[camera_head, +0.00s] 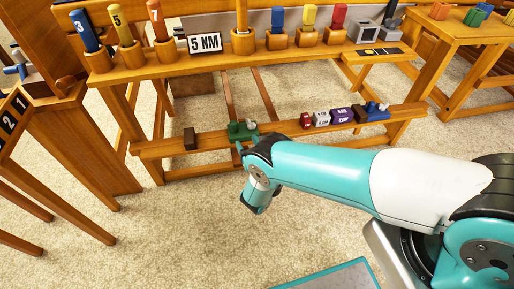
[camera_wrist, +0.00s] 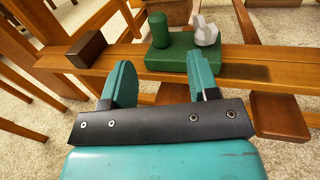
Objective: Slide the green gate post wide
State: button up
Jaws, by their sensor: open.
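The green gate post stands on the low wooden rail (camera_wrist: 260,60). In the wrist view it is a green base (camera_wrist: 180,62) with an upright green peg (camera_wrist: 159,30) and a pale grey knob-like piece at its right. In the head view the gate post (camera_head: 240,130) shows small, just beyond my wrist. My gripper (camera_wrist: 161,80) is open and empty. Its two teal fingers point toward the near side of the green base, with the peg roughly between them in the picture. I cannot tell whether the right finger touches the base.
A dark brown block (camera_head: 190,139) sits on the rail to the left. Several small red, white, purple and blue pieces (camera_head: 341,115) sit to the right. Above is a shelf with coloured-handled tools and a "5 NM" sign (camera_head: 205,42). A wooden block (camera_wrist: 279,117) juts out at the right.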

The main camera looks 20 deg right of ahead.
jog(key=s+d+p, duration=0.1)
jog(key=s+p, duration=0.5)
jog(key=p, duration=0.1)
jog(key=shift+s+d, duration=0.2)
jog(key=shift+s, duration=0.2)
